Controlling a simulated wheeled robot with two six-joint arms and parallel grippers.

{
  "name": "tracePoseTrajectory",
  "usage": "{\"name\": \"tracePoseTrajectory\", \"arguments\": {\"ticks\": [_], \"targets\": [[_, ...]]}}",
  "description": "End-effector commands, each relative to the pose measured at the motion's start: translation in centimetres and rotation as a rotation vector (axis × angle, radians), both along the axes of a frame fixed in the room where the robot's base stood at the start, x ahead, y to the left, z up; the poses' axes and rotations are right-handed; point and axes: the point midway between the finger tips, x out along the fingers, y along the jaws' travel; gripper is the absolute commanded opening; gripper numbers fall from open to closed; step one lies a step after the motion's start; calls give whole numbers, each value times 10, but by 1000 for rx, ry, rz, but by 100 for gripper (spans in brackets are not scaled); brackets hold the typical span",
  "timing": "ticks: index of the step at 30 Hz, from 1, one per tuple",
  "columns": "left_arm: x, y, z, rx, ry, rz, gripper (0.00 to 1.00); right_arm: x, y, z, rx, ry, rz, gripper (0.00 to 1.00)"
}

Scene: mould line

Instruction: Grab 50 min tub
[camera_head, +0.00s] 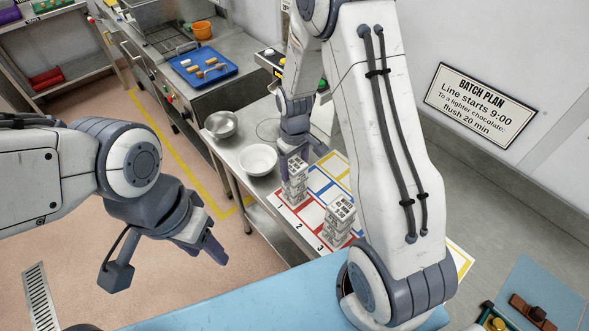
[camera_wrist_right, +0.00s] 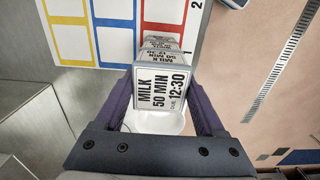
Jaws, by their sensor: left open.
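A white tub (camera_wrist_right: 162,92) labelled "MILK 50 MIN 12:30" lies between the two fingers of my right gripper (camera_wrist_right: 162,85) in the right wrist view. The fingers flank its sides with little or no visible gap; I cannot tell whether they press on it. Another labelled tub (camera_wrist_right: 160,50) shows just beyond it. In the head view my right gripper (camera_head: 293,153) is at the top of a stack of white tubs (camera_head: 295,190) near the number 1 space. A second stack (camera_head: 339,221) stands near number 3. My left gripper (camera_head: 207,245) is open and empty, over the floor.
A white bowl (camera_head: 258,159) and a metal bowl (camera_head: 221,124) stand on the steel table left of the stacks. The mat has red, blue and yellow outlined spaces. A blue tray (camera_head: 203,66) is farther back. A wall sign (camera_head: 481,103) reads "BATCH PLAN".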

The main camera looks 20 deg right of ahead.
Motion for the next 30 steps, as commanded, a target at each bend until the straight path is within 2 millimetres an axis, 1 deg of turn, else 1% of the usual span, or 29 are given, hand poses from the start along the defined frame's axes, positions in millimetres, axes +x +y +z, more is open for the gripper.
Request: {"name": "tracePoseTrajectory", "arguments": {"ticks": [2, 8, 13, 17, 20, 24, 30], "targets": [[0, 0, 0, 0, 0, 0, 50, 0, 0, 0, 0, -1, 0, 10], [0, 0, 0, 0, 0, 0, 50, 0, 0, 1, 0, -1, 0, 10], [0, 0, -4, 0, 0, 1, 50, 1, 0, 6, 0, -3, 0, 10], [0, 0, -11, 0, 0, 2, 50, 2, 0, 19, 0, -6, 0, 10], [0, 0, -20, 0, 0, 3, 50, 2, 0, 38, 0, -11, 0, 10], [0, 0, -32, 0, 0, 5, 50, -24, -20, 57, -1, -7, -6, 10], [0, 0, -44, 0, 1, 7, 50, -59, -45, 83, -1, -7, -6, 10]]}}
